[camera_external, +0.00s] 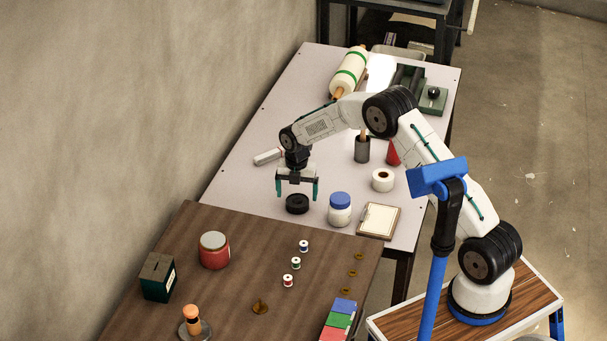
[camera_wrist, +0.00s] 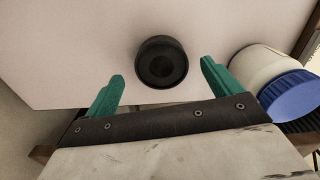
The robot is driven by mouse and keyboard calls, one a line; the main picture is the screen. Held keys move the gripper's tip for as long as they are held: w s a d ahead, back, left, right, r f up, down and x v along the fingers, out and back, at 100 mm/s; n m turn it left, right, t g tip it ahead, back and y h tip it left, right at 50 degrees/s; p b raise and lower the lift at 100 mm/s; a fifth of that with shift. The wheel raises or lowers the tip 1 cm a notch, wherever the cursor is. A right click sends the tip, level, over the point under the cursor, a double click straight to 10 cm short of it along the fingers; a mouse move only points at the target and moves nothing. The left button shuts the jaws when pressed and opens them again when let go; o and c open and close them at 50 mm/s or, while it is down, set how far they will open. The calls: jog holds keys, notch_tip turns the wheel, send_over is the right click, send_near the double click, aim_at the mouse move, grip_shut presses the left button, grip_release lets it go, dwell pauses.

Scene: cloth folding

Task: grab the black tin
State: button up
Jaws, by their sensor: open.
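The black tin (camera_external: 297,204) is a small round black tin on the pale table, near its front edge beside the brown table. In the wrist view the black tin (camera_wrist: 162,62) lies ahead of my fingertips, between their lines and apart from both. My gripper (camera_external: 297,195) has teal fingers pointing down and sits just above the tin. In the wrist view my gripper (camera_wrist: 161,70) is open and empty, with one finger on each side. I cannot tell the exact height between the fingertips and the tin.
A white jar with a blue lid (camera_external: 340,209) stands close right of the tin; the jar (camera_wrist: 270,80) is near my right finger in the wrist view. A clipboard (camera_external: 379,219), a white tape roll (camera_external: 383,180) and a dark cup (camera_external: 362,150) stand farther right. The table left of the tin is clear.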

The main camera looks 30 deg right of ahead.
aim_at(297, 201)
notch_tip(297, 201, down, 3)
jog(key=shift+s+f, duration=0.1)
jog(key=c, duration=1.3)
